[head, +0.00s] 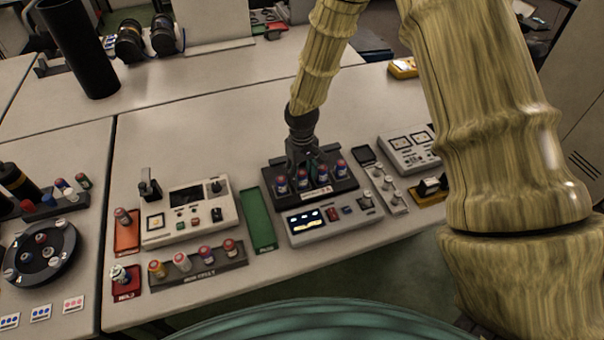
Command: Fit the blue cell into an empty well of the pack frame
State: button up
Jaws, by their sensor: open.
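The pack frame (348,187) is a dark tray near the middle of the table. Several blue cells with reddish tops stand upright in a row in it, such as the left-end cell (281,186) and the right-end cell (341,168). I cannot tell which one is the task's blue cell. My gripper (304,167) points down over the frame, just behind the middle of the row, with its fingers apart. The fingertips are partly hidden by the cells, so I cannot tell whether they touch one. Any empty wells behind the gripper are hidden.
A grey console (330,220) stands directly in front of the frame. A green tray (258,220) lies to its left, and a larger console (190,212) beyond. A front rack (200,268) holds several cells. A grey meter box (409,148) stands at right.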

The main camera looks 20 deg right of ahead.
aim_at(302, 173)
notch_tip(302, 173, up, 12)
jog(key=b, duration=0.3)
jog(key=shift+f, duration=0.15)
dwell(0.6)
